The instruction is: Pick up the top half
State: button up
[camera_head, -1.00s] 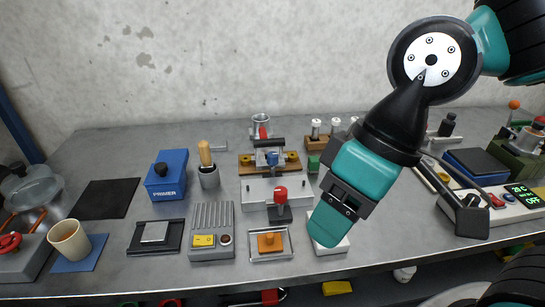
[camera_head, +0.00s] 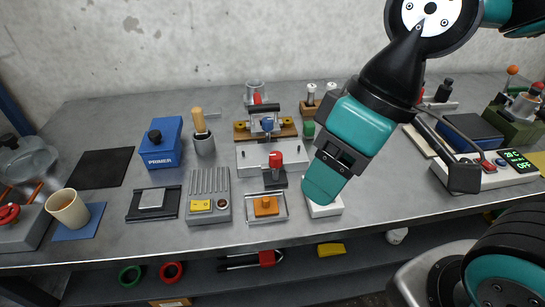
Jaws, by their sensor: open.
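My gripper (camera_head: 328,172) hangs at the end of my teal and black arm, right of the table's middle. It is seen from behind, and its fingertips cannot be made out clearly. It appears in front of a white block (camera_head: 325,210), with nothing visible held. Which thing is the top half cannot be told for sure.
A red-handled part (camera_head: 276,162) stands near the gripper. A display box (camera_head: 495,170) is right. Bare table lies at the back left.

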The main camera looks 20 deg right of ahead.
aim_at(255, 128)
jog(key=z, duration=0.5)
jog(key=k, duration=1.2)
jog(key=u, duration=0.35)
jog(key=i, duration=0.65)
jog(key=u, duration=0.5)
jog(key=i, duration=0.8)
jog(key=z, duration=0.25)
